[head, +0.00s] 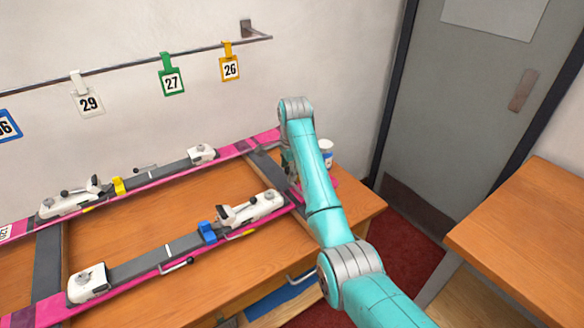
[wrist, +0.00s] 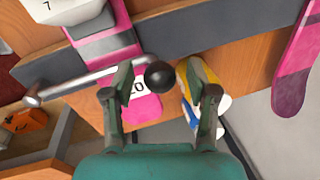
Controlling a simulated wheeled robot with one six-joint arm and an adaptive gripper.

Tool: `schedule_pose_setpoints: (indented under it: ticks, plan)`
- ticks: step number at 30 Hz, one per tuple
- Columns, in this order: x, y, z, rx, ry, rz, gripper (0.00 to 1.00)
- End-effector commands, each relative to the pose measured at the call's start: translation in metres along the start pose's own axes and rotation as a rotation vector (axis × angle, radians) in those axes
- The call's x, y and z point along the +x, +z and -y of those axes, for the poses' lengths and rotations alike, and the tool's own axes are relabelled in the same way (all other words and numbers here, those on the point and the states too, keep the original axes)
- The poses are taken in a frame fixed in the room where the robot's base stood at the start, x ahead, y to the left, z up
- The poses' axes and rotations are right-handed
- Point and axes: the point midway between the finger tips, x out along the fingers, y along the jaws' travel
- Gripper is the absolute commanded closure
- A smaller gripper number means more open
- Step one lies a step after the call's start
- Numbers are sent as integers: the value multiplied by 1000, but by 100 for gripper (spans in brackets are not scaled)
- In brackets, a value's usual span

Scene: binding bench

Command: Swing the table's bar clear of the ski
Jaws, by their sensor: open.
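In the wrist view, the table's metal bar (wrist: 85,84) runs from a pivot at the left to a black ball knob (wrist: 159,75). It lies across the pink ski (wrist: 102,15), above a white number tag on it. My gripper (wrist: 160,95) is open, with one finger on each side of the knob's line and the knob just beyond the fingertips. I cannot tell whether they touch. In the head view, the ski's binding (head: 250,207) shows, but my arm hides the bar and most of the gripper.
A white bottle (head: 326,152) stands near the bar; in the wrist view (wrist: 208,75) it is right beside my right finger. A second pink ski (wrist: 298,62) is at the right. Number tags (head: 171,80) hang on a wall rail. Another table (head: 530,225) stands at the right.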

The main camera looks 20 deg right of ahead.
Motion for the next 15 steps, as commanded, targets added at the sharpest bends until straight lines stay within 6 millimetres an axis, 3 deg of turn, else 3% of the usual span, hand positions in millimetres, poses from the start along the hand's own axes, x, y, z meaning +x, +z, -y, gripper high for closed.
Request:
schedule_pose_setpoints:
  ticks: [12,15]
  plan:
    - [8,4,-2,0,-1,0,42]
    - [8,4,-2,0,-1,0,64]
